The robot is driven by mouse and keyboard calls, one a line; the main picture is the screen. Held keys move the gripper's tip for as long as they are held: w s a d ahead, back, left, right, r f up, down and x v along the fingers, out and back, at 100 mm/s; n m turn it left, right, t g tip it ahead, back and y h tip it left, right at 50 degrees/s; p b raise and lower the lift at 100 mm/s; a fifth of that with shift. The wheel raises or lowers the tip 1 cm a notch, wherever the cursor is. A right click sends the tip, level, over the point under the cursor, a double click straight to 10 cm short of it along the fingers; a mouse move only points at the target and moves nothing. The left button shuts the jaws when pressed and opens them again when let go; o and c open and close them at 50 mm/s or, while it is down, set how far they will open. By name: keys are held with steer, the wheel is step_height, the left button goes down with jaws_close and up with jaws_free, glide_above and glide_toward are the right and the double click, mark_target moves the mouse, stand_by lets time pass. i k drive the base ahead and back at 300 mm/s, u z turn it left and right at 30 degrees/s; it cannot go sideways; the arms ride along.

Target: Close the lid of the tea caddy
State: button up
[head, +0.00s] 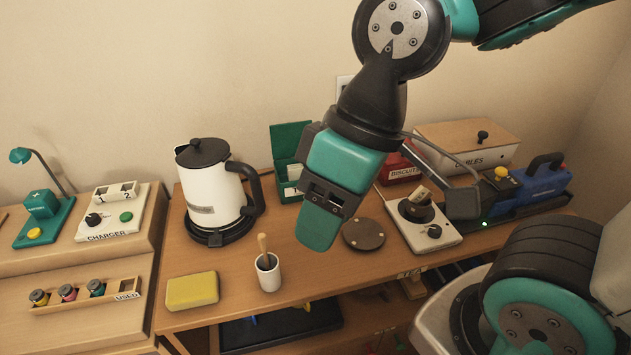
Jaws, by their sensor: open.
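The tea caddy (283,178) is a green box with a pale label, at the back of the desk against the wall. Its green lid (289,139) stands up, open, at the rear. My gripper (322,215) is teal and dark grey, hangs in front of and to the right of the caddy, and points down. It appears empty and apart from the caddy. It covers the caddy's right part, so the inside of the box is mostly hidden.
A white kettle (215,195) stands left of the caddy. A cup with a wooden stick (269,275), a yellow sponge (192,291) and a round brown disc (363,234) lie in front. A red biscuit tin (400,168) and a small hotplate (424,228) stand to the right.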

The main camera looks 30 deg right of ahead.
mark_target(285, 137)
steer(key=z, duration=0.7)
steer(key=k, duration=0.75)
steer(key=u, duration=0.65)
steer(key=i, duration=0.95)
